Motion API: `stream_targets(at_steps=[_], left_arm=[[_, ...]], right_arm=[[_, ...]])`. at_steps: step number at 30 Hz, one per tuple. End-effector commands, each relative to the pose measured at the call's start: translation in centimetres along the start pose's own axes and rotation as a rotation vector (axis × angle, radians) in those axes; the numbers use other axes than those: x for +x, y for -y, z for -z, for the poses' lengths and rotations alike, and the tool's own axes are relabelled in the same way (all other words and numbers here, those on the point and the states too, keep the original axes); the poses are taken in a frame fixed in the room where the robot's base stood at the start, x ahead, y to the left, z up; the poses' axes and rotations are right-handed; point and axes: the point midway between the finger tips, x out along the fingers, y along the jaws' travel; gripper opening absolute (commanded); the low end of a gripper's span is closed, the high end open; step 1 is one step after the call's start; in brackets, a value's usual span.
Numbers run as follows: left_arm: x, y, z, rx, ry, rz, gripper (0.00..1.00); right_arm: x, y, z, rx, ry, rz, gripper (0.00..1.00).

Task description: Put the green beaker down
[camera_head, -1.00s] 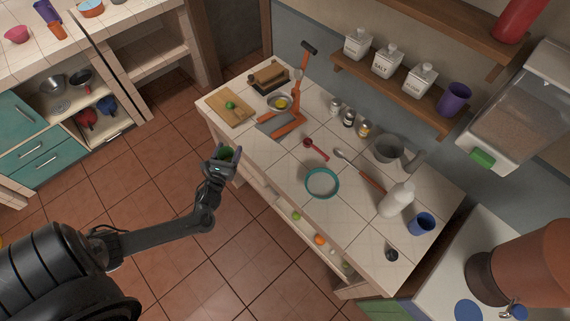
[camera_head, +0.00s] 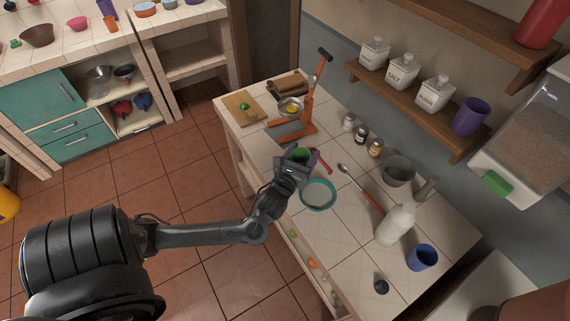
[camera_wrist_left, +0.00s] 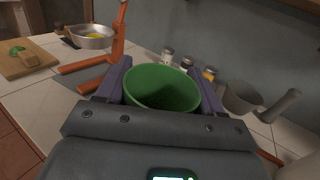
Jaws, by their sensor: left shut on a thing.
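The green beaker (camera_head: 300,154) is held by my left gripper (camera_head: 298,158) over the near edge of the tiled counter (camera_head: 337,222) in the head view. In the left wrist view, the green beaker (camera_wrist_left: 161,86) sits upright between the two fingers of my left gripper (camera_wrist_left: 162,92), with its open mouth showing. The fingers are shut on its sides. The gripper hides the beaker's lower part, so I cannot tell whether its base touches the counter. My right gripper is in neither view.
Near the beaker are a teal ring-shaped dish (camera_head: 318,208), a red scoop (camera_head: 321,160) and an orange stand (camera_head: 308,110). Small jars (camera_head: 361,135), a grey mortar (camera_head: 399,171) and a white bottle (camera_head: 396,224) stand further right. Bare tiles lie around the dish.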

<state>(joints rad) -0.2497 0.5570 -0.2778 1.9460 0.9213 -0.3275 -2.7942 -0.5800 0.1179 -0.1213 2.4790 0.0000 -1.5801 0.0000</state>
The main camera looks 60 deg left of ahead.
Motion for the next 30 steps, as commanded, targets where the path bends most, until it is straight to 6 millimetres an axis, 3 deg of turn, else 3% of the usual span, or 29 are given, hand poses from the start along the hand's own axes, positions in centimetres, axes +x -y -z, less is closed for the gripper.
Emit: stream_targets(at_steps=[9,15,23,30], left_arm=[[2.6,-6.0,3.5,0.006,-0.001,-0.001,0.36],[3.8,-8.7,5.2,0.003,0.0,0.001,0.36],[4.2,-9.7,6.1,0.0,0.0,0.001,0.36],[4.2,-9.8,9.0,-0.002,-0.002,0.001,0.36]], right_arm=[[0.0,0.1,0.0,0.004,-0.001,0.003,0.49],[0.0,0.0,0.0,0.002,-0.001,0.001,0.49],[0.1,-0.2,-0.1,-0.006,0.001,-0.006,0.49],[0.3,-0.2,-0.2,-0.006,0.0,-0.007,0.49]])
